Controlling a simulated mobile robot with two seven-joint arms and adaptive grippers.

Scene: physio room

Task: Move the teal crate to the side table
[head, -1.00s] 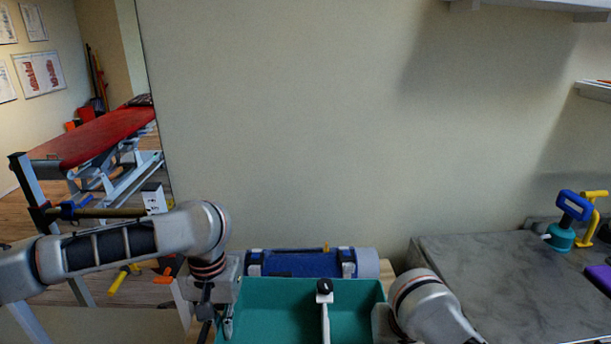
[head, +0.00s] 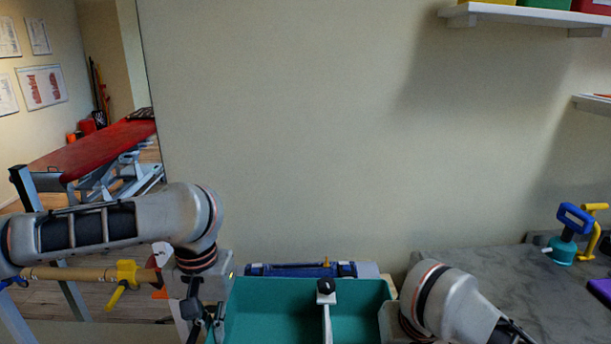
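The teal crate (head: 275,308) is at the bottom centre, cut off by the lower picture edge, and looks level. A white-handled tool with a black knob (head: 326,288) shows in it. My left gripper (head: 214,322) is at the crate's left wall, with its fingers apparently closed on that wall. My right wrist is at the crate's right wall. The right gripper's fingers are hidden behind the wrist and below the picture. A grey stone-topped surface (head: 455,262) stands at the right; I cannot tell if it is the side table.
A teal and blue device (head: 568,235), a yellow one (head: 592,230) and a purple item (head: 602,290) sit on the stone top's right side. Its left part is bare. A wall shelf (head: 520,18) hangs above.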

